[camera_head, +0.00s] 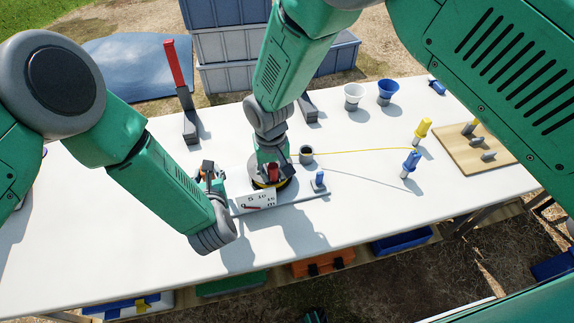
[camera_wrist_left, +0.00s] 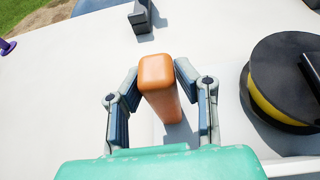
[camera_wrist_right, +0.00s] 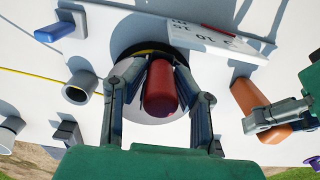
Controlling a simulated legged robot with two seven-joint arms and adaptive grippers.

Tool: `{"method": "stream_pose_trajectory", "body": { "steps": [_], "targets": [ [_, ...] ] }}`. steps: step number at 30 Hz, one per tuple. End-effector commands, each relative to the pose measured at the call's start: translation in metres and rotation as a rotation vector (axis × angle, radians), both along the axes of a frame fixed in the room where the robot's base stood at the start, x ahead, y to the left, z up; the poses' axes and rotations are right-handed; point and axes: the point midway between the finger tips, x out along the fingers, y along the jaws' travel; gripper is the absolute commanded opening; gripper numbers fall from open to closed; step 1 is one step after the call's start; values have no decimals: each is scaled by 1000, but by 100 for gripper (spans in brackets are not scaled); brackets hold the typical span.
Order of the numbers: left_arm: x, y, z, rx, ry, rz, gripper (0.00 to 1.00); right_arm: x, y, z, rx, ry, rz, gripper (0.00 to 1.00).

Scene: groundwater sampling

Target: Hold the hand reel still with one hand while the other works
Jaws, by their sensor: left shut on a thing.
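The hand reel (camera_head: 287,186), a dark disc with a yellow band, sits on a pale base on the white table; it also shows in the left wrist view (camera_wrist_left: 262,98). My left gripper (camera_head: 208,177) is shut on an upright orange grip (camera_wrist_left: 160,88) beside the reel. The grip also shows in the right wrist view (camera_wrist_right: 255,103). My right gripper (camera_head: 272,172) is over the reel, its fingers on both sides of a red knob (camera_wrist_right: 160,90). Whether both fingers press on the knob is unclear. My right arm hides part of the reel.
A white number plate (camera_head: 257,200) stands at the reel's front. A grey cup (camera_head: 306,154) is close right, with a yellow line running right. Blue (camera_head: 411,163) and yellow (camera_head: 422,131) pieces and a wooden board (camera_head: 465,160) are farther right. The table's front is clear.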

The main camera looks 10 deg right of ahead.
Motion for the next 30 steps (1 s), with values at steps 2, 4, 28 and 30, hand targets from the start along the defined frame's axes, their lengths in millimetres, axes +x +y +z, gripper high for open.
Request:
{"method": "stream_pose_trajectory", "body": {
  "steps": [2,4,28,30],
  "targets": [
    [2,1,2,-2,-6,3,0,-3,-1,-2,-2,6,0,47],
    [2,1,2,-1,-5,3,0,-2,-1,-2,-2,4,0,47],
    [0,0,0,-1,-1,0,0,1,0,95,0,1,0,47],
    [0,0,0,-1,-1,0,0,1,0,104,-1,1,0,47]
  ]
}}
